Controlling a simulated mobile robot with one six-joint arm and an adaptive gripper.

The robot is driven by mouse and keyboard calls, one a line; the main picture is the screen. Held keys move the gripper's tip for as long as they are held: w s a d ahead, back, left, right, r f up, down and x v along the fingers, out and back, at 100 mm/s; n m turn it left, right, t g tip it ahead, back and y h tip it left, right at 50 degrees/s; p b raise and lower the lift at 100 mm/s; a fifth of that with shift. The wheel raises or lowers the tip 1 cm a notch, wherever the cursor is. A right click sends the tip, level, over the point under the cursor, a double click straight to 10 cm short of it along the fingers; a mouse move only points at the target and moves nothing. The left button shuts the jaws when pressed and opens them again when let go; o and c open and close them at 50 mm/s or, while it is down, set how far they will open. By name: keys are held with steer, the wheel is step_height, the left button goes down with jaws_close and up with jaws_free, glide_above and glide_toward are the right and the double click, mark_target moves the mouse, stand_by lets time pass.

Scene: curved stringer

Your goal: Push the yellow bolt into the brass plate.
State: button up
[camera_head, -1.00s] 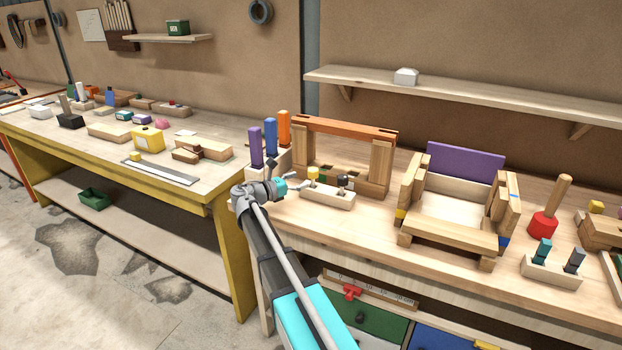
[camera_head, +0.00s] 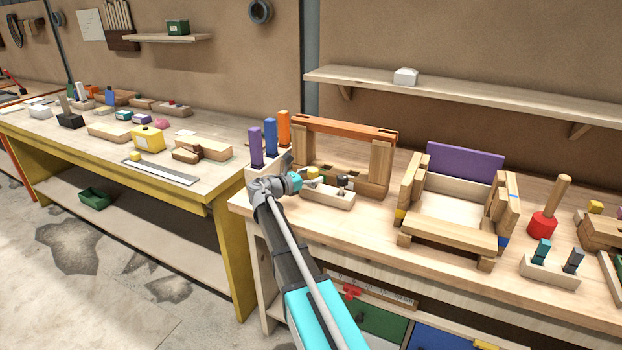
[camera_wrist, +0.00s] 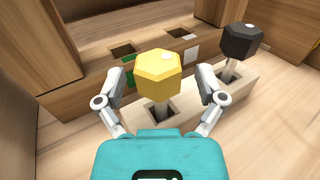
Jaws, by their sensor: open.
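The yellow bolt (camera_wrist: 157,76), with a six-sided head and a grey shank, stands upright in a square hole of a pale wooden holder (camera_wrist: 206,118). The bolt (camera_head: 312,173) and holder (camera_head: 328,199) also show in the head view, under the orange-topped wooden frame. My gripper (camera_wrist: 158,84) is open, with one finger on each side of the yellow bolt; I cannot tell if either touches it. In the head view my gripper (camera_head: 299,177) is at the holder's left end. I cannot make out a brass plate in either view.
A black bolt (camera_wrist: 240,44) stands in the same holder, right of the yellow one. Behind is a wooden block (camera_wrist: 92,82) with square holes and green and white marks. Frame posts (camera_head: 381,168) stand close by. Purple, blue and orange pegs (camera_head: 270,138) stand left.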

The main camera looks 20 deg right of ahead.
jaws_close()
stand_by(0.5)
steer(key=shift+r, duration=0.1)
step_height(320, 180, up, 3)
steer(key=p, duration=0.2)
steer(key=shift+f+p, duration=0.2)
steer(key=shift+p, duration=0.15)
steer(key=s+a+r+p, duration=0.2)
steer(key=s+r+p, duration=0.8)
steer(key=s, duration=0.3)
steer(key=shift+s+r, duration=0.15)
steer(key=shift+s, duration=0.25)
steer(key=shift+a, duration=0.1)
